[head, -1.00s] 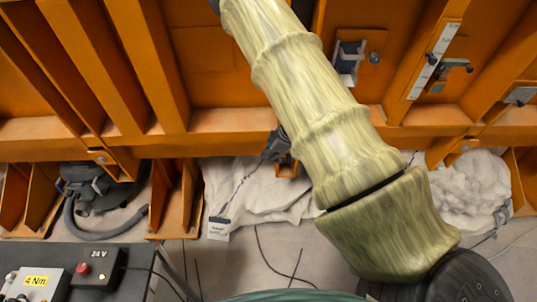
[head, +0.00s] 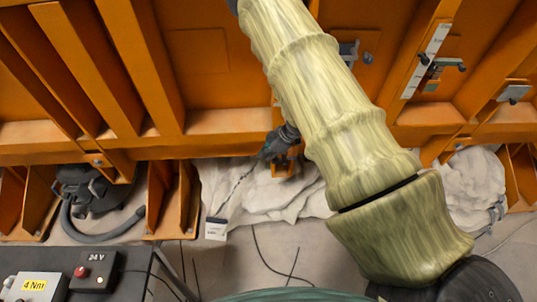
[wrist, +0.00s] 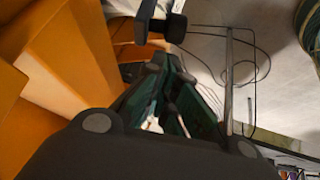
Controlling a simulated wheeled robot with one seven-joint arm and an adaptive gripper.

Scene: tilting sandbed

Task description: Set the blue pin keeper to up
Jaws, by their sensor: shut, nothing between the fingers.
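A small blue knob (head: 367,58) shows on the orange frame in the head view, beside a grey metal bracket (head: 354,48). My arm hides part of this bracket. The knob is the only clearly blue part I see, and I cannot tell its setting. My gripper shows in the head view (head: 270,148), small and dark with teal fingers, beside an orange lug (head: 283,167) on the frame's lower edge. In the wrist view my gripper (wrist: 166,68) is shut and empty. A dark, T-shaped fitting (wrist: 160,27) lies just beyond the fingertips; contact is unclear.
Orange ribs stand close on the left in the wrist view. A white scale strip (head: 427,60) with dark knobs is at the upper right in the head view. A tethered tag (head: 216,228) hangs below the frame. A black 24 V box (head: 94,270) stands lower left. Loose cables cross the floor.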

